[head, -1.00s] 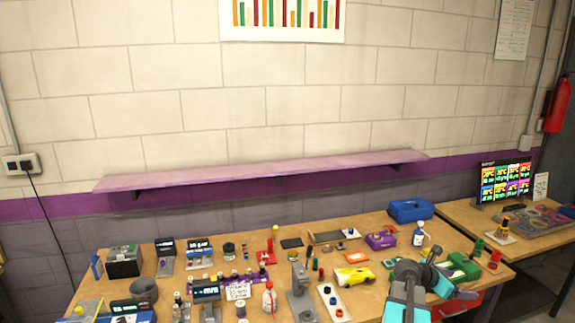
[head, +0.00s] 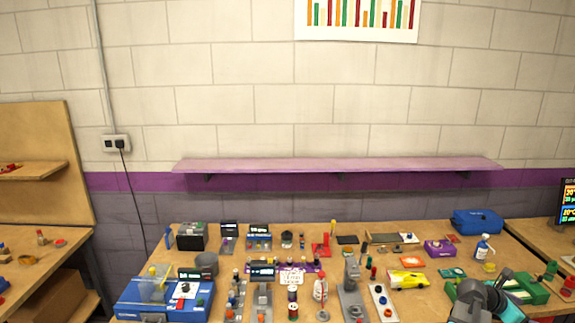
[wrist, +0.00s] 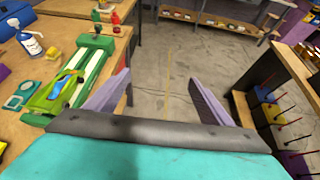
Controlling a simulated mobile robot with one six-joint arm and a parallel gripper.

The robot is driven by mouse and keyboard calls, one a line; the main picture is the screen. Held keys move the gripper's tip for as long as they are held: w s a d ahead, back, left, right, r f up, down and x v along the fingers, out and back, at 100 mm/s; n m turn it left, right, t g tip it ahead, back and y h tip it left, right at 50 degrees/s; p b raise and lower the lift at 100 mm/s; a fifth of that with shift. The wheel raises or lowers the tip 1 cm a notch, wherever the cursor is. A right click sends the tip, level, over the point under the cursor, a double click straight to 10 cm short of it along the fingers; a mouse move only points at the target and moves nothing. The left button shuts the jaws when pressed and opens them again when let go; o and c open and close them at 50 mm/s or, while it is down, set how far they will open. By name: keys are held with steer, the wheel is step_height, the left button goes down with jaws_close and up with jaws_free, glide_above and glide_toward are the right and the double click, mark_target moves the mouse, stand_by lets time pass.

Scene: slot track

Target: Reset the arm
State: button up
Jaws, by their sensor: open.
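My gripper (wrist: 160,95) shows in the wrist view with its two purple-grey fingers spread wide apart and nothing between them. It is over the right edge of the workbench, with the concrete floor behind the gap. In the head view my arm (head: 490,298) is at the lower right, in front of the bench's right part. The fingertips cannot be made out there. A green tray (wrist: 68,82) lies on the bench to the left of the fingers in the wrist view.
The workbench (head: 440,300) is crowded with small parts, a yellow car (head: 407,280), a blue case (head: 478,222) and a spray bottle (head: 483,247). A purple shelf (head: 340,164) hangs bare on the wall. Open floor (wrist: 190,60) lies between the bench and a rack (wrist: 275,90).

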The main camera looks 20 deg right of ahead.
steer(key=w+a+f+n+t+y+b, duration=0.1)
steer(key=w+a+f+n+b, duration=0.1)
steer(key=w+a+f, duration=0.6)
steer(key=w+a+f+n+t+b, duration=0.2)
steer(key=w+a+f, duration=0.45)
steer(key=f, duration=0.35)
steer(key=a+f+y+b, duration=0.4)
steer(key=a+f, duration=1.5)
steer(key=a, duration=0.1)
steer(key=s+a+f+m+g+y+b, duration=0.15)
steer(key=s+a+f, duration=0.25)
steer(key=a+f, duration=0.4)
steer(key=s+a+f+m+g+y+b, duration=0.1)
steer(key=s+a+f+m+b, duration=0.1)
steer(key=s+a+f, duration=0.55)
steer(key=s+a+f+m+g+y, duration=0.1)
steer(key=s+a+m+g+y, duration=0.1)
steer(key=s+a+m, duration=0.3)
steer(key=s+a+f+m+g+y, duration=0.1)
steer(key=s+a+m, duration=0.4)
steer(key=a+m, duration=0.5)
steer(key=shift+s+a+f+m+g+y+b, duration=0.3)
steer(key=shift+f+m+y+b, duration=0.2)
steer(key=shift+y, duration=0.45)
